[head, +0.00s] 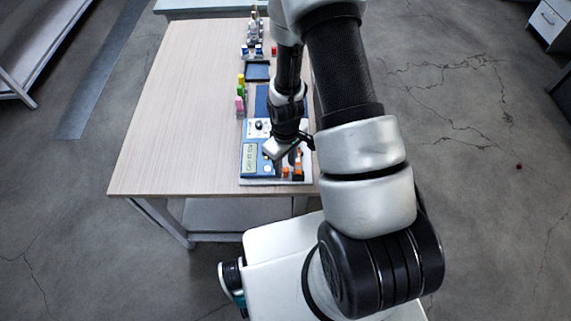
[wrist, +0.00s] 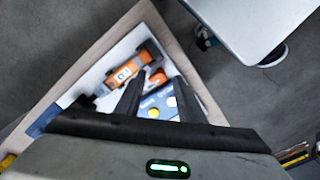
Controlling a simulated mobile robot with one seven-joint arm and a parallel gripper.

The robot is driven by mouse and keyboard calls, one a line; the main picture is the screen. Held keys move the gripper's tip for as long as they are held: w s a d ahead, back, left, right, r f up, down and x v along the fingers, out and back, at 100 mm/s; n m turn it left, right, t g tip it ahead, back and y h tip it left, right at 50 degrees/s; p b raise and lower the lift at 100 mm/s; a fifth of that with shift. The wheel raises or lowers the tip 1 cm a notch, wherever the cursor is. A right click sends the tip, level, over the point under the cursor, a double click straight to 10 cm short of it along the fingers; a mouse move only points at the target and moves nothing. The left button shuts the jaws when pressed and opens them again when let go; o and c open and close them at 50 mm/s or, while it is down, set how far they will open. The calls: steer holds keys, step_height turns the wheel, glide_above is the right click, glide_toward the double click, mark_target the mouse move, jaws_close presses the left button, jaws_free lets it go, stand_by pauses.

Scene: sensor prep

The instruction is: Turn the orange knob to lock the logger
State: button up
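The logger (head: 250,172) is a blue box with a pale display on the near end of the table. It lies on a white board. In the wrist view a corner of the logger (wrist: 146,103) with a yellow and a white button shows between my fingers. A small orange piece beside the logger (wrist: 157,78), seemingly the knob, lies just beyond my fingertips. My gripper (wrist: 158,84) is open and points down at the board. No contact with the orange piece is visible. In the head view my wrist (head: 282,146) hides part of the logger.
A longer orange part with a white label and black ends (wrist: 124,71) lies beside the knob. Pink, green and yellow blocks (head: 240,98), a dark blue tray (head: 258,72) and small items stand farther back. The table's left half (head: 180,120) is clear.

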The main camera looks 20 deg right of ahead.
steer(key=shift+f, duration=0.2)
steer(key=shift+c, duration=0.2)
jaws_close()
